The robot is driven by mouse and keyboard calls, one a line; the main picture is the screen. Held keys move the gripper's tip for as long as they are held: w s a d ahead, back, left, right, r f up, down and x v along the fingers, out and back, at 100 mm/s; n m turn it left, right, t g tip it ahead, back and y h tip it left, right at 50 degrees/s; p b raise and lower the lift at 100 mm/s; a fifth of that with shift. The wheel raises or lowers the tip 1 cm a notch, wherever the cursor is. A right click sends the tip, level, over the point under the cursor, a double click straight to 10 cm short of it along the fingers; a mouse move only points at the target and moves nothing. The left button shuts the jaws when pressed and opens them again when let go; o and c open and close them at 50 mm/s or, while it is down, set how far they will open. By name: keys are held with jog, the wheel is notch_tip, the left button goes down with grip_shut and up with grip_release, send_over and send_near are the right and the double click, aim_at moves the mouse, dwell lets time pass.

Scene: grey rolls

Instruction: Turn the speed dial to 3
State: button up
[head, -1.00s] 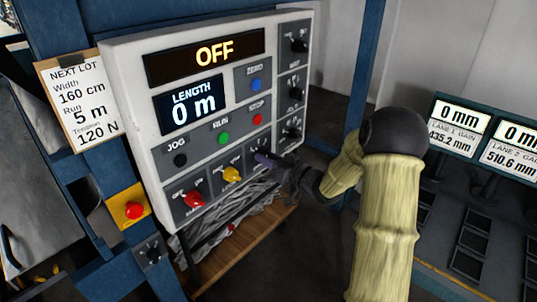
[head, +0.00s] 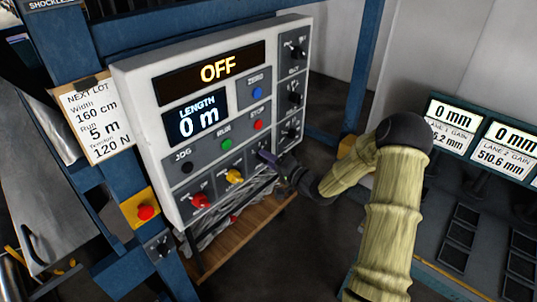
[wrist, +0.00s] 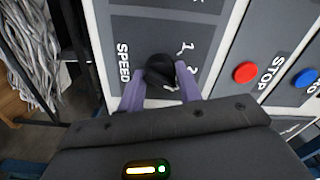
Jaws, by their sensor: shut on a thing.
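The speed dial (wrist: 159,69) is a black knob on a dark grey plate lettered SPEED, with the marks 1 and 2 visible beside it in the wrist view. Any further marks are hidden behind my gripper, and I cannot tell clearly where the knob points. My gripper (wrist: 161,82) is shut on the dial, one purple finger on each side. The panel display (head: 218,68) reads OFF.
A yellow knob (head: 234,176) and a red knob (head: 200,201) sit left of the dial. The red STOP button (head: 258,125) is just above it. A red button on a yellow box (head: 145,212) is at lower left. A wooden shelf (head: 235,246) lies below the panel.

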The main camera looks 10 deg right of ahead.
jog(key=shift+d+r+m+p, duration=0.1)
jog(key=shift+m+p, duration=0.85)
jog(key=shift+m, duration=0.85)
jog(key=o, duration=1)
jog(key=b+v, duration=0.5)
jog(key=v, duration=1.2)
jog(key=shift+s+d, duration=0.1)
